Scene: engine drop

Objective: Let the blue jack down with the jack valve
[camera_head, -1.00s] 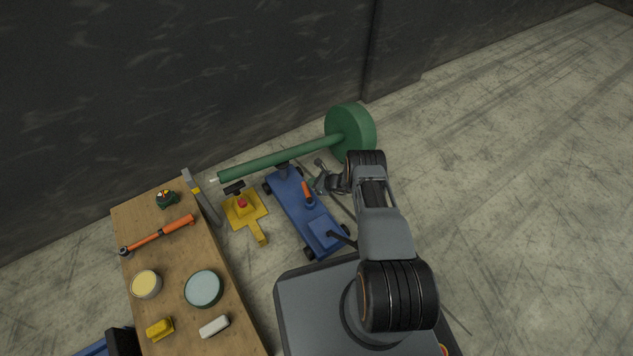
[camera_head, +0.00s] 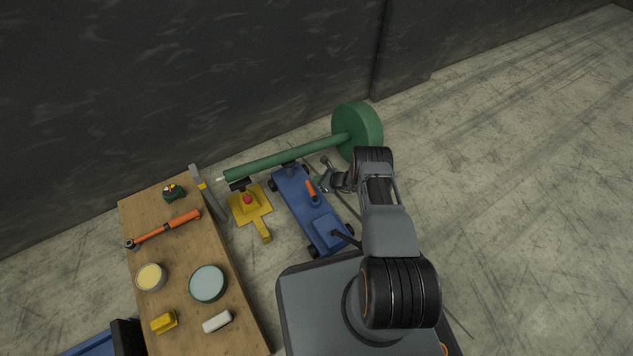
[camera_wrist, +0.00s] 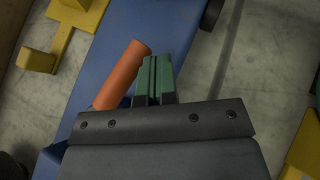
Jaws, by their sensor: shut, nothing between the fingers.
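In the wrist view the orange lever (camera_wrist: 122,75) leans beside my fingers, over the blue jack body (camera_wrist: 160,24). My gripper (camera_wrist: 155,78) has its green-padded fingers together, with nothing between them. The lever is just left of the fingers there, and I cannot tell whether they touch. In the head view my gripper (camera_head: 321,182) is right of the lever. The lever's base is partly hidden in the wrist view.
A green bar with a round end plate (camera_head: 357,132) lies behind the jack. A yellow stand with a red knob (camera_head: 249,206) is left of the jack. A wooden bench (camera_head: 190,252) with tools and tins is further left. Open floor (camera_head: 520,150) lies to the right.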

